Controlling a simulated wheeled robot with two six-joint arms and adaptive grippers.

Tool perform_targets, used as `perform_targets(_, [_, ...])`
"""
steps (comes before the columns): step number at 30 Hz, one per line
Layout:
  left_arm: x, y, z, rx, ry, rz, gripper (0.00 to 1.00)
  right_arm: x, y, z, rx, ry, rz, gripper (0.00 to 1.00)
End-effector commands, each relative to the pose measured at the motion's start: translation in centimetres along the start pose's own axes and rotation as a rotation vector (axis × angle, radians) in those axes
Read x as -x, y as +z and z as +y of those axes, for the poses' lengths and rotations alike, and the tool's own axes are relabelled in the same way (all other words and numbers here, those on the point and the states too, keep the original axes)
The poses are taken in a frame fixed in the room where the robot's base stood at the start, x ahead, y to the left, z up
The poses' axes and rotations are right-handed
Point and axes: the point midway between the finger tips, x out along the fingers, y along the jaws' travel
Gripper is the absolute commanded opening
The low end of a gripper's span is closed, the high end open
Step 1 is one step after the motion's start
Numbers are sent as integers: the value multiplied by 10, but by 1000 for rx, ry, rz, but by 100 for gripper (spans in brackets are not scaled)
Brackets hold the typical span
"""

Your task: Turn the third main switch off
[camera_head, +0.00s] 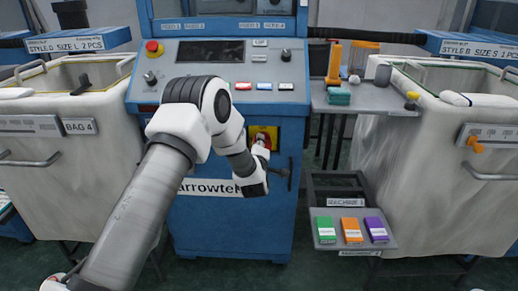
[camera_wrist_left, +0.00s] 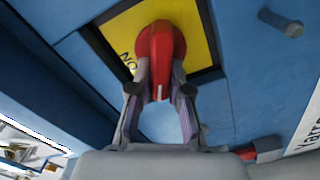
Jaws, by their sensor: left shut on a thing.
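The main switch shows in the left wrist view as a red rotary knob (camera_wrist_left: 161,55) on a yellow plate (camera_wrist_left: 195,22) set in a blue panel. In the head view its yellow plate (camera_head: 264,133) sits on the front of the blue machine, partly hidden by my gripper. My left gripper (camera_wrist_left: 160,92) is shut on the red knob, with one finger on each side of its handle. In the head view my left gripper (camera_head: 262,152) reaches the plate from the front. The plate's lettering is mostly hidden. My right gripper is not in view.
A dark handle (camera_head: 284,173) sticks out beside the switch. Above is a control panel (camera_head: 215,75) with a red stop button (camera_head: 152,47). White bins (camera_head: 65,165) and (camera_head: 420,190) flank the machine. A tray (camera_head: 327,240) with coloured boxes stands low right.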

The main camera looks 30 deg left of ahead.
Motion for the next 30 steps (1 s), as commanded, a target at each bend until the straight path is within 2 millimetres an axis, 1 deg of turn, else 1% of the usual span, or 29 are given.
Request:
perform_targets(1, [0,2,-6,44,0,0,0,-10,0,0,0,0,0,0])
perform_targets(12, [0,3,-9,346,0,0,0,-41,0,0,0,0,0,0])
perform_targets(21, [0,3,-10,474,-1,0,0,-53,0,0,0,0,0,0])
perform_targets(30, [0,2,-8,504,-2,0,0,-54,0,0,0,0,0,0])
